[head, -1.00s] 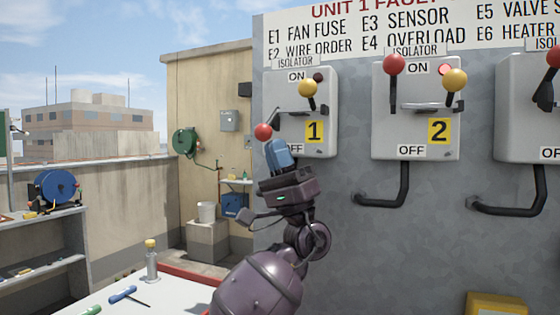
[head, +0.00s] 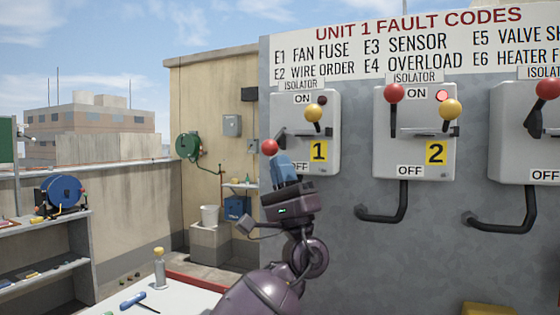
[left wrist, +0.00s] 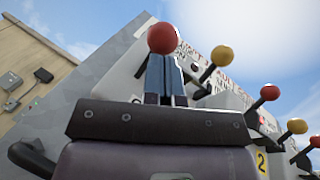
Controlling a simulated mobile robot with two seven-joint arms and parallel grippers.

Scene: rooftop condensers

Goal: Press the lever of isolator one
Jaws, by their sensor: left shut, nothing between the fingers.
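Isolator one (head: 332,128) is a pale grey box with a yellow "1" plate, a dark lamp and a yellow-knobbed handle (head: 313,113). Its red-balled lever (head: 270,147) slants down and outward at the box's left side, toward the OFF label's level. My left gripper (head: 279,160) is shut, its blue fingers just below and beside the red ball. In the left wrist view the red ball (left wrist: 162,38) shows right at the tips of the closed fingers (left wrist: 164,70). I cannot tell whether they touch. My right gripper is not in view.
Isolator two (head: 415,150) is to the right, its red lever (head: 394,92) up and its lamp lit. A third isolator (head: 520,150) stands beyond it. Black conduit (head: 403,200) bends below the boxes. A white table (head: 185,297) with tools is at lower left.

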